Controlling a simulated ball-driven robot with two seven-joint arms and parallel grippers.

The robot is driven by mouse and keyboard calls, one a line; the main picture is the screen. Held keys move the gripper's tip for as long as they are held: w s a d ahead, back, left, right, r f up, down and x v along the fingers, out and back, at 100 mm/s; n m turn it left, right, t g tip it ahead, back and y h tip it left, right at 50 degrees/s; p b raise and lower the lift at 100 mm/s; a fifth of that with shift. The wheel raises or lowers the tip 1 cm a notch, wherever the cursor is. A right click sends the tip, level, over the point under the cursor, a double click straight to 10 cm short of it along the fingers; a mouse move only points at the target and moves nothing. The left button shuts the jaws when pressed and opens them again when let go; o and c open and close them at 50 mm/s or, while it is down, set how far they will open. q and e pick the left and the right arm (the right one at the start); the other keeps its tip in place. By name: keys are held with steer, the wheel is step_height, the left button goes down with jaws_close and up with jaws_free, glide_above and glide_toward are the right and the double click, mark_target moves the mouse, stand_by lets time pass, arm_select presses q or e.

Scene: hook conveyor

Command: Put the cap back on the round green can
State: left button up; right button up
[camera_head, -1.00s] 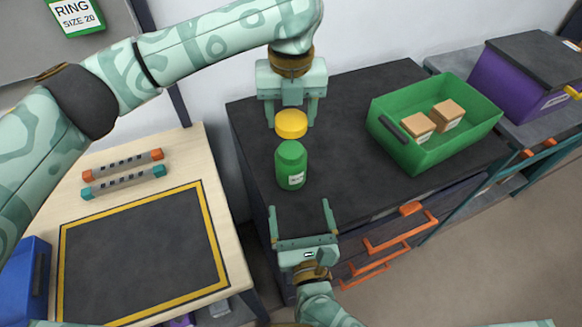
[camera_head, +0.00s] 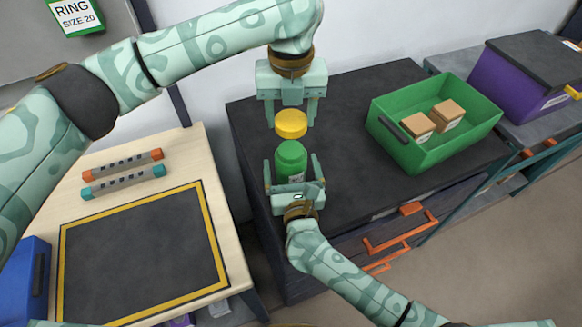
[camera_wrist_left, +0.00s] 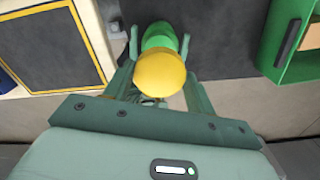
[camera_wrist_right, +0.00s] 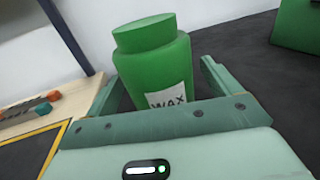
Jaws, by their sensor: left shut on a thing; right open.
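The round green can (camera_head: 291,160) stands upright on the dark counter top. In the right wrist view the can (camera_wrist_right: 155,65) has a label reading WAX. The yellow cap (camera_head: 291,124) is held by my left gripper (camera_head: 291,117), shut on it, above and just behind the can's top in the head view. In the left wrist view the cap (camera_wrist_left: 160,74) hides part of the can. My right gripper (camera_head: 293,172) is open, with its fingers on either side of the can. I cannot tell whether they touch it.
A green bin (camera_head: 430,142) with two cardboard boxes (camera_head: 446,114) stands to the right on the counter (camera_head: 345,190). A purple container (camera_head: 515,85) is at the far right. A wooden table (camera_head: 190,150) with two tube-like parts (camera_head: 125,172) is on the left.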

steer(key=c, duration=1.5)
arm_select(q)
glide_above(291, 149)
steer(key=shift+f, duration=2.5)
arm_select(e)
steer(key=shift+o, duration=0.2)
arm_select(q)
steer(key=shift+f, duration=0.1)
steer(key=shift+f, duration=0.75)
steer(key=shift+f, duration=0.6)
